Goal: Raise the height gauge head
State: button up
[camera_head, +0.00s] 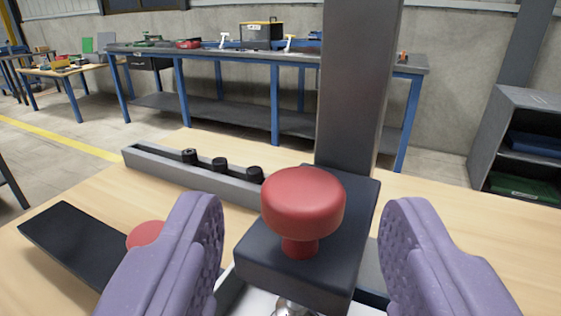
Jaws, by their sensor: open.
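The height gauge head is a dark block (258,262) on a grey upright column (357,80) in the head camera view. A red mushroom-shaped knob (303,205) stands on the block's near side. My gripper (306,225) shows as two purple padded fingers, one on each side of the knob and block. The fingers are wide apart, and I see clear gaps between them and the knob. A polished metal part (292,308) shows below the block, cut by the picture's lower edge. The gauge's base is mostly hidden.
A grey rail (190,178) with three black knobs lies behind the block on the wooden table (460,220). A black plate (66,240) and another red knob (146,233) are at left, the knob partly behind the left finger. A blue-legged workbench (270,62) stands farther back.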

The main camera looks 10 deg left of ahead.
aim_at(304, 214)
jog(key=w, duration=0.4)
jog(key=shift+w+a+b, duration=0.2)
jog(key=shift+w+b, duration=0.1)
jog(key=shift+b, duration=0.05)
